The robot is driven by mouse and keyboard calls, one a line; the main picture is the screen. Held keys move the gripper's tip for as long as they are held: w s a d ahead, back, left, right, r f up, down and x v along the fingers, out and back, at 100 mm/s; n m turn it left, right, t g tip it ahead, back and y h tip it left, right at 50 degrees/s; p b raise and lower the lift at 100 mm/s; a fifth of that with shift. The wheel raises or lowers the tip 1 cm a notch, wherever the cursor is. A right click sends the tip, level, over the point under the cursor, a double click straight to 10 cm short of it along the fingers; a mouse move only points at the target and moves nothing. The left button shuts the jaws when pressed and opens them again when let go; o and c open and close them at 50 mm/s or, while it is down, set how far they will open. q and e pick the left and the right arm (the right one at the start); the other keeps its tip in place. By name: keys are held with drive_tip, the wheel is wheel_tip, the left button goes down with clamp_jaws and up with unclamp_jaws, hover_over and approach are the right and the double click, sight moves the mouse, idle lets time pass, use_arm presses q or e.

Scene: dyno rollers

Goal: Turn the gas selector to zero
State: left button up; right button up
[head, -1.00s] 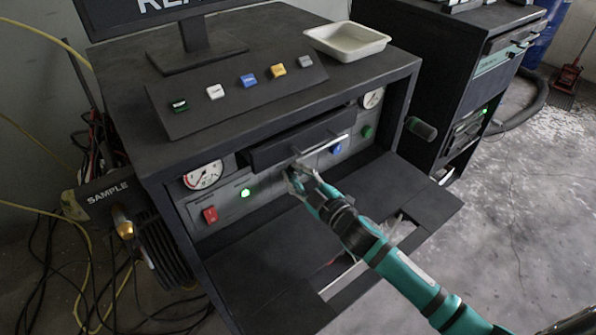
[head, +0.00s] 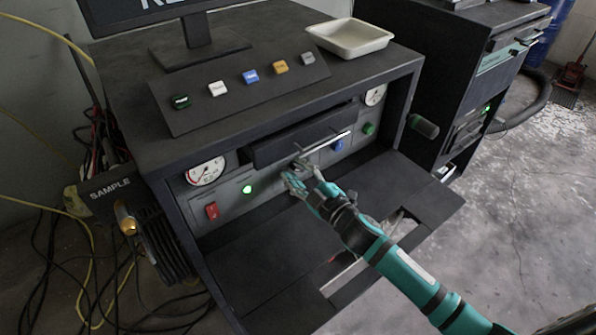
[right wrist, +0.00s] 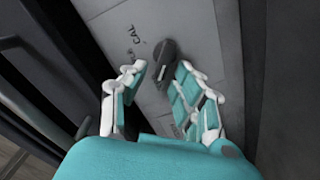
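The gas selector is a dark knob (right wrist: 164,60) on the grey front panel, with a light mark near its lower end in the right wrist view. Lettering that looks like CAL is up and left of it; the other markings are too small or hidden to read. In the head view the knob (head: 302,164) shows just beyond the fingertips. My right gripper (head: 303,180) is open, with its fingers (right wrist: 161,67) spread to either side of the knob's lower end. I see no clear contact. My left gripper is not in view.
A black drawer (head: 302,137) with a light bar overhangs the panel above the knob. A red switch (head: 212,211), a lit green button (head: 247,190) and a gauge (head: 205,172) are to the left. A folded-down flap (head: 415,187) lies below. A white tray (head: 350,36) stands on top.

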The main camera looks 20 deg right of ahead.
drive_tip(key=shift+s, duration=0.2)
drive_tip(key=v, duration=1.1)
drive_tip(key=shift+s+d, duration=0.15)
drive_tip(key=shift+s, duration=0.2)
